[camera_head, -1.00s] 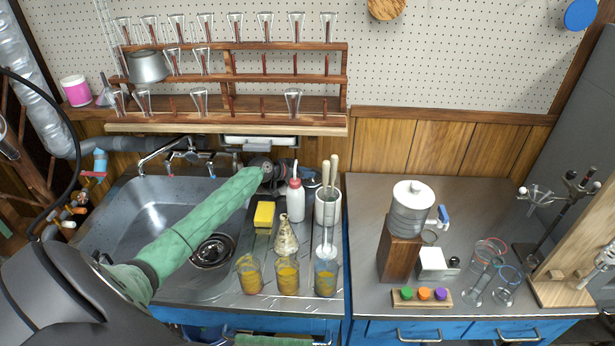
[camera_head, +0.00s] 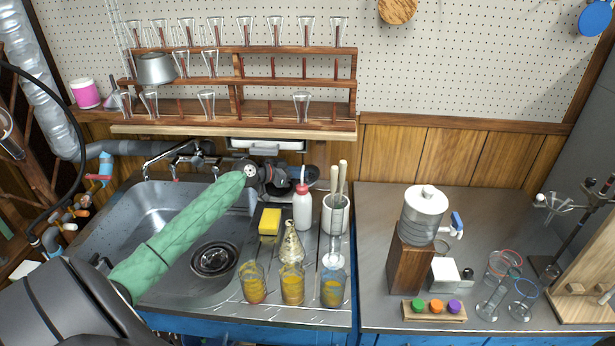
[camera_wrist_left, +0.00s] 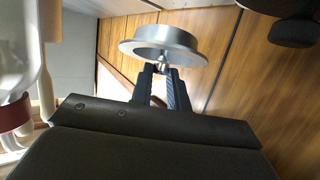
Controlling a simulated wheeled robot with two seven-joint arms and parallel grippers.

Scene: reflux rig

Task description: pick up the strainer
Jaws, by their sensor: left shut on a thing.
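The strainer (camera_wrist_left: 165,42) is a grey metal disc with a wide rim and a small knob. In the left wrist view it is in front of my left gripper (camera_wrist_left: 162,76), whose two dark fingers are shut on its knob. In the head view my left arm reaches across the sink, and the left gripper (camera_head: 278,178) is at the back of the counter, behind the white bottle (camera_head: 303,208) with a red collar. The bottle hides part of it, and the strainer is hard to make out there. My right gripper is not in view.
The sink (camera_head: 135,225) has a dark round drain (camera_head: 215,260). A yellow sponge (camera_head: 270,221), a conical flask (camera_head: 291,248), several beakers and a utensil pot (camera_head: 336,214) crowd the drainboard. A wooden glassware rack (camera_head: 245,125) hangs above. The right counter has bare room at its back.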

